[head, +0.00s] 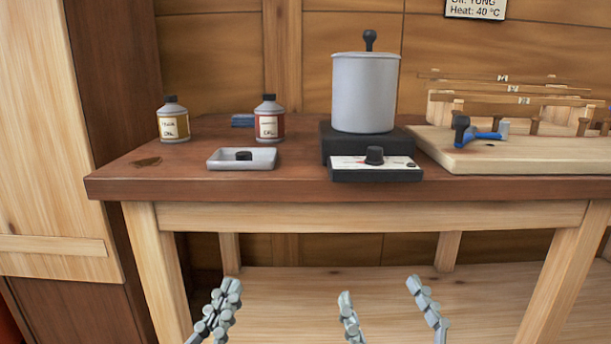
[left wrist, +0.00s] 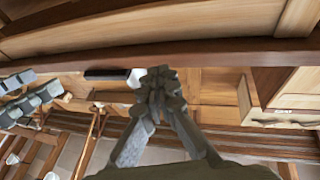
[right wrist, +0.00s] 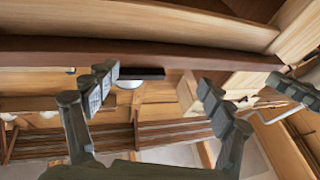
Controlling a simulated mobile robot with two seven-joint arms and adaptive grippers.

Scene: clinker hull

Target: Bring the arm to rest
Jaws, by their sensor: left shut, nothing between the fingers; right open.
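My left gripper (head: 228,296) shows at the bottom of the head view, low in front of the table, with its fingers together and nothing between them. In the left wrist view its fingertips (left wrist: 160,80) meet. My right gripper (head: 380,292) is to the right of it, also low in front of the table, with its fingers spread and empty. In the right wrist view the two fingers (right wrist: 155,88) stand wide apart. Both grippers appear below the tabletop edge and touch nothing that I can see.
The wooden table (head: 240,190) holds two labelled bottles (head: 174,122) (head: 269,120), a small tray (head: 222,164), a grey pot (head: 365,95) on a black heater with a knob (head: 374,155), and a board (head: 545,157) with a blue-handled tool (head: 485,136). A lower shelf (head: 390,290) lies beneath.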

